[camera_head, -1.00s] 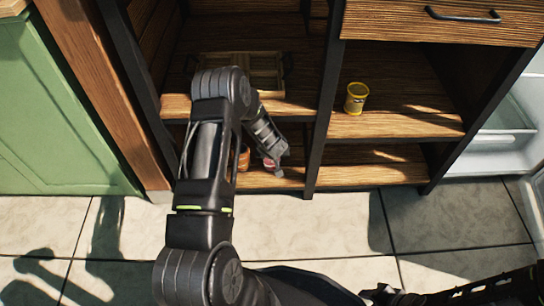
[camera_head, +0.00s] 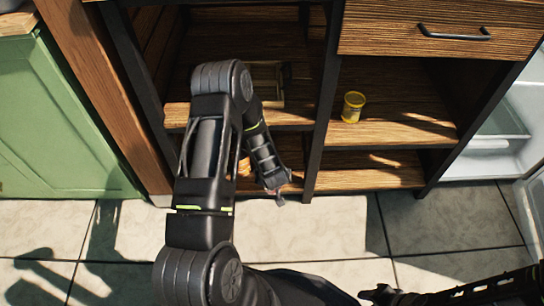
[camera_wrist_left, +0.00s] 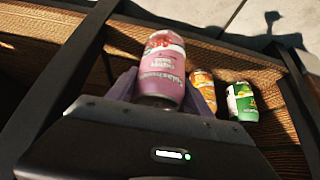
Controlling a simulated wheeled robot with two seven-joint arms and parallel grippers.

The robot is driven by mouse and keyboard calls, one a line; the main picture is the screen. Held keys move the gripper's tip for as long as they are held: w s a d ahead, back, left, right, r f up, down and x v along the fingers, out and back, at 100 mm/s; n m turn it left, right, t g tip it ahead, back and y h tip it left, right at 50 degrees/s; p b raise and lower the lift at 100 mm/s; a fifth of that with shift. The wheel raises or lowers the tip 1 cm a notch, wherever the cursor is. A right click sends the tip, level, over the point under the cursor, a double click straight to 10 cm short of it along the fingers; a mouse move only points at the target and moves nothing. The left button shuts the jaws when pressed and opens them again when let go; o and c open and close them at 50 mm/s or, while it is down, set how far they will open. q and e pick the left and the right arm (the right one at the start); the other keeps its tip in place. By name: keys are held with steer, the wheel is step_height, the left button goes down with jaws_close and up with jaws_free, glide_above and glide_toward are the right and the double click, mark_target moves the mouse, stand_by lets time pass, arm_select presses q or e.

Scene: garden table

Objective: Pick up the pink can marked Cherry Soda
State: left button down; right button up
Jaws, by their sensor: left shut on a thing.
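The pink can (camera_wrist_left: 160,75) fills the middle of the left wrist view, with cherry pictures near its far end and pale lettering on its side. My left gripper (camera_head: 280,195) is shut on it, with a finger on each side of the can. In the head view the gripper is at the front edge of the lower left shelf, and the can is hard to make out there behind the wrist. My right arm enters at the bottom right of the head view; its gripper (camera_head: 384,294) is too dark and small to read.
An orange can (camera_wrist_left: 204,86) and a green can (camera_wrist_left: 241,102) stand close together beside the pink can. A yellow can (camera_head: 353,107) stands on the upper right shelf. A dark upright post (camera_head: 321,110) divides the shelves. The tiled floor in front is clear.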

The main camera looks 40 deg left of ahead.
arm_select(q)
steer(key=s+d+p, duration=0.1)
steer(key=s+d, duration=0.3)
steer(key=s, duration=0.2)
steer(key=shift+s+d, duration=0.15)
steer(key=shift+d, duration=0.25)
